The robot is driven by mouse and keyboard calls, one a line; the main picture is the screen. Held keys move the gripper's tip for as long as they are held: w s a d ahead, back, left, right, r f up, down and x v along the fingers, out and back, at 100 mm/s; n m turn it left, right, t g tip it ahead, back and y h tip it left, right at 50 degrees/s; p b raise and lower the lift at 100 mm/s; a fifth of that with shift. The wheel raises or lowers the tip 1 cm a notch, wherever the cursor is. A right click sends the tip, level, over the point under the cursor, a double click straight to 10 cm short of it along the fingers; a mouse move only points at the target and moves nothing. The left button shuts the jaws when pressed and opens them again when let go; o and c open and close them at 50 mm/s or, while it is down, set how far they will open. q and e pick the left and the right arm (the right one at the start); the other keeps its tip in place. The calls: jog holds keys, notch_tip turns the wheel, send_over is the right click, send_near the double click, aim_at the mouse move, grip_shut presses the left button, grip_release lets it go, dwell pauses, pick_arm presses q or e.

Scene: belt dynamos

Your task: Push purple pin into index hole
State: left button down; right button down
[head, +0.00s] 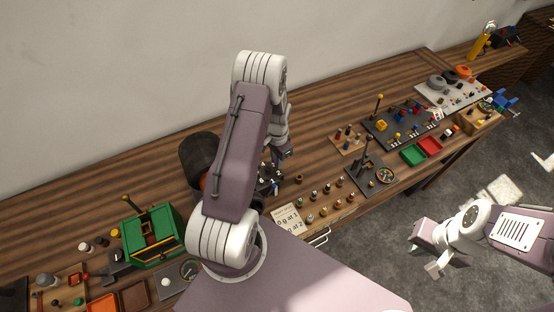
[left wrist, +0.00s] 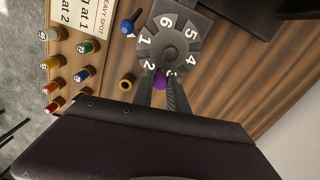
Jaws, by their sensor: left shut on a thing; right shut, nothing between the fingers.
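A dark grey dial (left wrist: 171,50) with white numbers around its rim fills the upper middle of the left wrist view. In the head view, only part of the dark dial (head: 268,184) shows beside my left arm. The purple pin (left wrist: 160,83) shows a round head at the dial's near edge, close to the 2. My left gripper (left wrist: 162,75) is shut on the purple pin. The pin's lower end and the index hole are hidden, so how deep it sits cannot be told. My right gripper (head: 434,261) is shut and empty, off the bench over the floor.
A blue-headed pin (left wrist: 128,26) stands left of the dial, and a brass ring (left wrist: 127,81) lies nearby. Several coloured pegs (left wrist: 81,76) stand beside a printed card (left wrist: 75,18). A green box (head: 152,235) is further left on the bench (head: 330,110).

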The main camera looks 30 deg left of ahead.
pick_arm(q)
jog(key=shift+f+b, duration=0.8)
jog(key=shift+f, duration=0.35)
jog(key=c, duration=1.2)
grip_release()
jog(key=shift+c, duration=0.2)
jog(key=shift+r, duration=0.1)
jog(key=shift+r, duration=0.35)
notch_tip(320, 180, up, 8)
jog(key=shift+r+b, duration=0.15)
jog(key=shift+b, duration=1.1)
